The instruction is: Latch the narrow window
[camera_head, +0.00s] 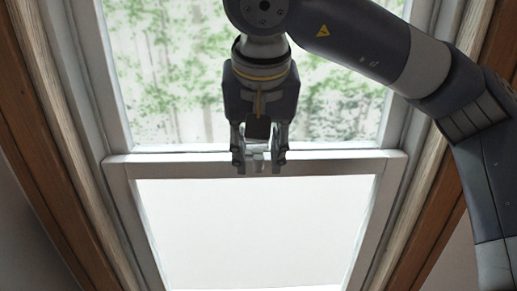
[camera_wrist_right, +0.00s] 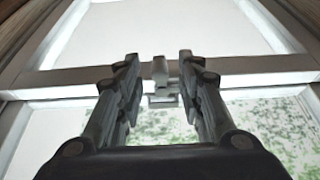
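The narrow window has a white frame with a lower sash whose top rail (camera_head: 330,160) runs across the view. A small metal latch (camera_head: 257,160) sits at the middle of that rail. My right gripper (camera_head: 259,163) is at the rail, with its fingers on either side of the latch. In the right wrist view the latch (camera_wrist_right: 161,80) shows between the two spread fingertips of the gripper (camera_wrist_right: 158,62), with gaps on both sides. The fingers partly hide the latch in the head view. My left gripper is not in view.
Brown wooden trim (camera_head: 40,160) borders the window on both sides. Trees show through the upper pane (camera_head: 170,80); the lower pane (camera_head: 250,230) is blank white. My right arm comes in from the right across the upper pane. The lower pane is unobstructed.

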